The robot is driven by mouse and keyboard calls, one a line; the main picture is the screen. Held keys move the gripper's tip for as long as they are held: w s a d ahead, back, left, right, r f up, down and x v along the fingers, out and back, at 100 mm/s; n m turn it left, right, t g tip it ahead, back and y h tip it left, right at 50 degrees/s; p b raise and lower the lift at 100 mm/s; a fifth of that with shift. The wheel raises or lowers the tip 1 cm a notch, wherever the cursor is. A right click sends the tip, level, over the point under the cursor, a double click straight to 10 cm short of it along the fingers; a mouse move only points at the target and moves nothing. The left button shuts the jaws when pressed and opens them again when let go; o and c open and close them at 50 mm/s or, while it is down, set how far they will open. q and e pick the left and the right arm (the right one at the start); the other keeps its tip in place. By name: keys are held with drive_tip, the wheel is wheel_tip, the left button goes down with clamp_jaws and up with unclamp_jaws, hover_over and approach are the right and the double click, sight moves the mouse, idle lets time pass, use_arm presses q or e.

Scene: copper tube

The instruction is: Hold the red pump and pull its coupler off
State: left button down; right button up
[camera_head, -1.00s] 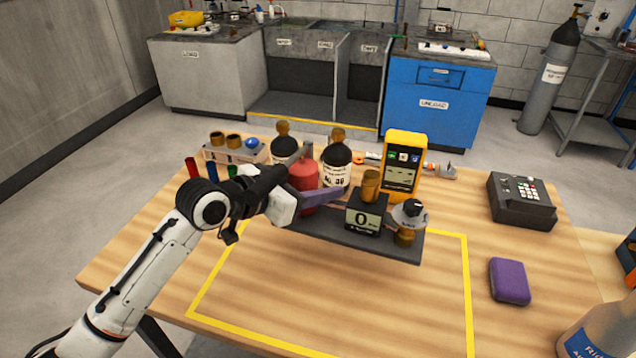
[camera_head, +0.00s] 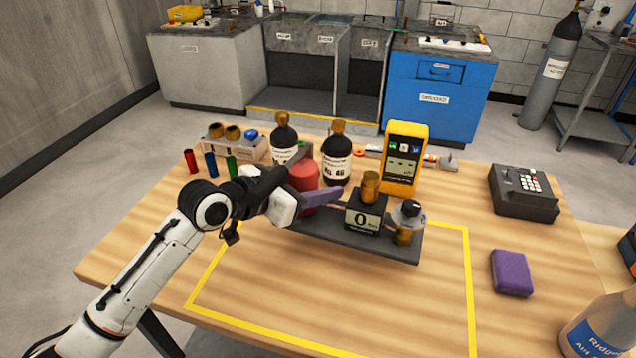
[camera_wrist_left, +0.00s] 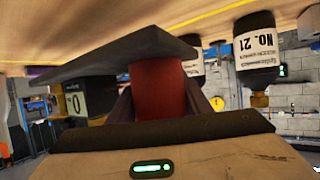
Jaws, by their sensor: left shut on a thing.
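The red pump (camera_head: 304,177) stands at the left end of a dark grey base (camera_head: 405,252) on the wooden table. My left gripper (camera_head: 313,198) reaches it from the left and is shut on its red body. In the left wrist view the red pump (camera_wrist_left: 158,88) lies between the two dark fingers. A dark grey-green part shows at the pump's top, partly behind my gripper; I cannot tell whether it is the coupler. My right gripper is not in view.
A small display reading 0 (camera_head: 366,217) and a round dial (camera_head: 408,213) sit on the same base. Dark bottles (camera_head: 336,160) and a yellow meter (camera_head: 403,158) stand close behind. A purple block (camera_head: 511,272) lies right; the yellow-taped front area is clear.

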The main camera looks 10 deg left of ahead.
use_arm(q)
drive_tip(key=shift+w+f+b, duration=0.15)
drive_tip(key=shift+f+b, duration=1.4)
drive_tip(key=shift+f, duration=0.95)
idle(0.7)
drive_tip(key=shift+s+f, duration=0.2)
drive_tip(key=shift+f, duration=0.35)
idle(0.7)
